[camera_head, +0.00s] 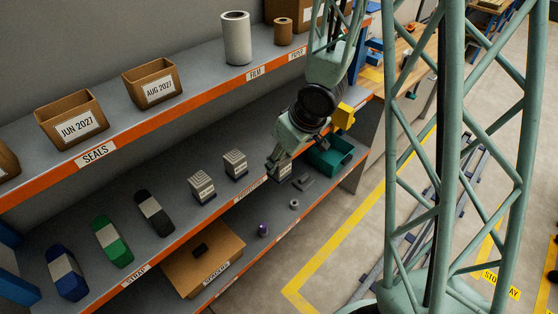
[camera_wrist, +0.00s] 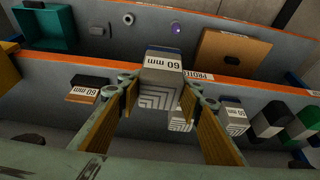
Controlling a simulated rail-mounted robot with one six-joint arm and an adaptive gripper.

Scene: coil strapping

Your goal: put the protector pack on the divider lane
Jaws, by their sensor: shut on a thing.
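My gripper (camera_head: 277,160) is shut on a protector pack, a grey striped block with a "60 mm" label. The wrist view shows this pack (camera_wrist: 163,72) between the two fingertips (camera_wrist: 158,94). Two more striped packs stand on that shelf to the left of my gripper, one nearer (camera_head: 235,164) and one farther (camera_head: 201,187). They also show in the wrist view, one partly behind a finger (camera_wrist: 181,120) and one to the right (camera_wrist: 232,116). I cannot identify the divider lane.
Black (camera_head: 153,212), green (camera_head: 112,241) and blue (camera_head: 67,272) rolls lie on the middle shelf's left part. A teal bin (camera_head: 330,156) stands to the right of my gripper. The upper shelf overhangs behind.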

